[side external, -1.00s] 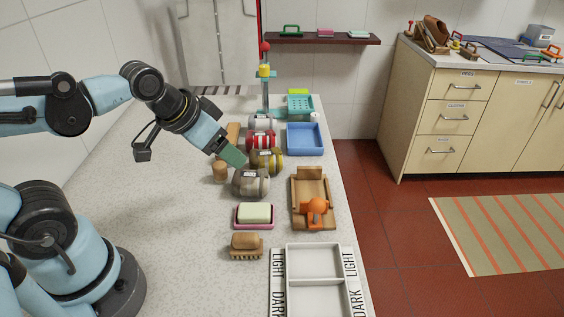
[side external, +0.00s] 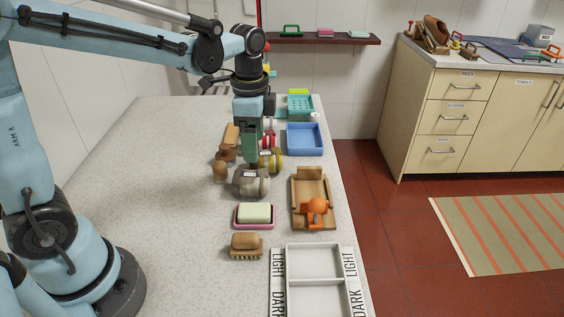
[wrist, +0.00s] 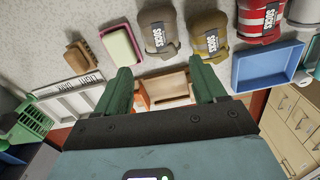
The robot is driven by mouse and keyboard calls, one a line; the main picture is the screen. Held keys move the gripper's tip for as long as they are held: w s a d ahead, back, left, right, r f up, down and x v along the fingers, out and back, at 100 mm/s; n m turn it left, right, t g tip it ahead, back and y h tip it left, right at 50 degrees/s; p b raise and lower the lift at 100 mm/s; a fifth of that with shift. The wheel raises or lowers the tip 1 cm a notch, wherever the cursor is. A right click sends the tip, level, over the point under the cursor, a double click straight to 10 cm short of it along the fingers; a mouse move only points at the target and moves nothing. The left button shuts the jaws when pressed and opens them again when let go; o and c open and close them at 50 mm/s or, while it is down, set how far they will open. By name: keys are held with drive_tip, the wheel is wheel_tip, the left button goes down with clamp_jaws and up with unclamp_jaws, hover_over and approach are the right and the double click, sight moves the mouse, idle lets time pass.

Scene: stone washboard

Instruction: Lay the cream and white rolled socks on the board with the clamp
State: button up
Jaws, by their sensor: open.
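My gripper (side external: 252,160) points down just behind the beige bundle, partly covering the yellow and red bundles. In the wrist view my gripper (wrist: 160,68) is open with nothing between its fingertips.
A blue tray (side external: 305,139) is behind the board. Soap in a pink dish (side external: 254,214), a brush (side external: 246,243) and a LIGHT/DARK tray (side external: 314,282) are nearer.

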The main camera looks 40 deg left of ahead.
sight(256, 175)
drive_tip(key=shift+w+f, duration=0.1)
drive_tip(key=shift+f, duration=5.45)
drive_tip(key=c, duration=0.9)
